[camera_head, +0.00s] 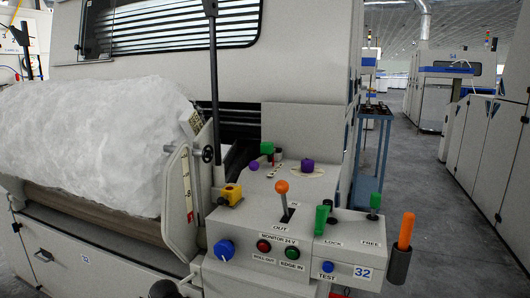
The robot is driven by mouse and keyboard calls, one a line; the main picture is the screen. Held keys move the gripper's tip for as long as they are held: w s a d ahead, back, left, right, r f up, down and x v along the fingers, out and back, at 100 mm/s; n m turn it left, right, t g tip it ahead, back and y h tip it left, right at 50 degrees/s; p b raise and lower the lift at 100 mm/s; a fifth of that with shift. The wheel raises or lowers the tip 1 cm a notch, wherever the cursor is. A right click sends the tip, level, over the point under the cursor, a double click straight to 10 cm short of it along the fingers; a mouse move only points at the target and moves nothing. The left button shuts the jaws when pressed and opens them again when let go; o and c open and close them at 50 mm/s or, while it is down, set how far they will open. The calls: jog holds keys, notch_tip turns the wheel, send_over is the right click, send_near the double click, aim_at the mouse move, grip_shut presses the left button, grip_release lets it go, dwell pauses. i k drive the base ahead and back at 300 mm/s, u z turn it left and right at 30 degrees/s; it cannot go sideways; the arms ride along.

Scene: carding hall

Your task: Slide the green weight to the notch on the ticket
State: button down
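Several green parts show, and I cannot tell for sure which is the weight. A green handle (321,219) stands by the LOCK label, and a green-topped lever (375,201) by the FREE label. My gripper cannot be made out in this view.
The control housing (240,272) carries an orange-knobbed lever (282,188), a blue knob (224,250), a yellow switch box (231,194) and purple knobs (307,166). An orange-handled rod (406,231) stands at its right corner. The white roll (85,140) fills the left. Open aisle floor (425,190) lies right.

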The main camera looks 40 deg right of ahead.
aim_at(266, 147)
jog(key=u, duration=0.45)
jog(key=k, duration=0.15)
jog(key=u, duration=1.25)
jog(key=k, duration=1.2)
jog(key=z, duration=0.85)
jog(key=i, duration=1)
jog(key=u, duration=0.15)
